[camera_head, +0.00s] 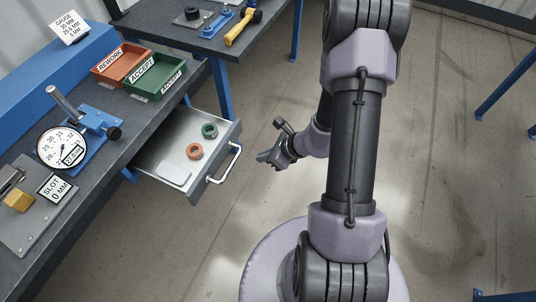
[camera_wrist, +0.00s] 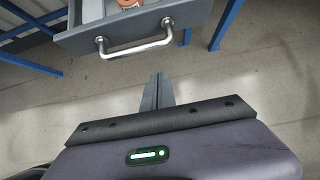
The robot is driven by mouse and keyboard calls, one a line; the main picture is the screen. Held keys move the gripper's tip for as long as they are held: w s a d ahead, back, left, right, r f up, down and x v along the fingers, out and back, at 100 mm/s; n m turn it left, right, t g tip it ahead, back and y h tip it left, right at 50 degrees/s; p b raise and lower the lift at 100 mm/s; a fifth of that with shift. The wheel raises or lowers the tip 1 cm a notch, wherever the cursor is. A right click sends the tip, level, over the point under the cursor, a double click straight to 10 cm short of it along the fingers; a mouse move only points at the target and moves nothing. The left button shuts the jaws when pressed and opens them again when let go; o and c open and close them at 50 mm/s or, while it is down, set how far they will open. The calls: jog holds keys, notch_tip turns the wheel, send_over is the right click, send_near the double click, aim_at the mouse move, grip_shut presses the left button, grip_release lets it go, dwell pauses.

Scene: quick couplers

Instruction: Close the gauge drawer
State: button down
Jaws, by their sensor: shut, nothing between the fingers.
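The gauge drawer (camera_head: 170,139) is pulled well out from under the workbench. A green ring (camera_head: 210,130), an orange ring (camera_head: 194,151) and a pale flat block (camera_head: 174,173) lie in it. Its silver bar handle (camera_head: 225,165) is on the front panel and shows at the top of the wrist view (camera_wrist: 133,49). My gripper (camera_head: 268,156) is to the right of the drawer front, apart from the handle. In the wrist view my gripper (camera_wrist: 157,92) has its fingers together, empty, below the handle with floor behind them.
The workbench (camera_head: 93,210) carries a dial gauge (camera_head: 62,147), an orange rework tray (camera_head: 121,62) and a green accept tray (camera_head: 155,76). A second table (camera_head: 206,42) with tools stands behind. Blue table legs (camera_head: 221,86) stand near the drawer. Open floor lies in front of it.

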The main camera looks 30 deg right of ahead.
jog(key=w+a+f+b, duration=0.2)
jog(key=w+a+f, duration=0.1)
jog(key=w+a, duration=0.1)
jog(key=shift+w+f, duration=0.35)
jog(key=shift+w, duration=0.2)
